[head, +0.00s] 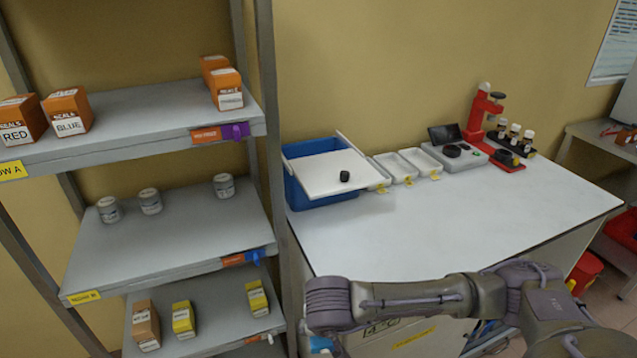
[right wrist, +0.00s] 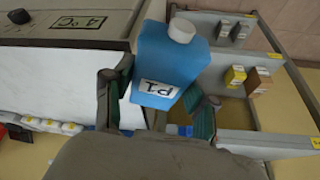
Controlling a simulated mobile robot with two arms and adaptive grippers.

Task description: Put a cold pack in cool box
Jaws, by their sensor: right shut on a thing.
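The blue cool box (head: 312,188) stands on the left end of the white bench. My right gripper (right wrist: 160,104) is shut on a blue cold pack (right wrist: 170,62) with a white cap and a white label. In the head view, a small bit of blue at the bottom edge looks like this pack (head: 320,344), low in front of the bench and mostly hidden by my right arm. My left gripper is not in view.
A grey shelf rack (head: 160,240) with boxes and jars stands left of the bench. White trays (head: 397,168), a scale (head: 455,153) and a red stand (head: 484,125) line the bench's back. The bench's front and middle (head: 420,230) are clear.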

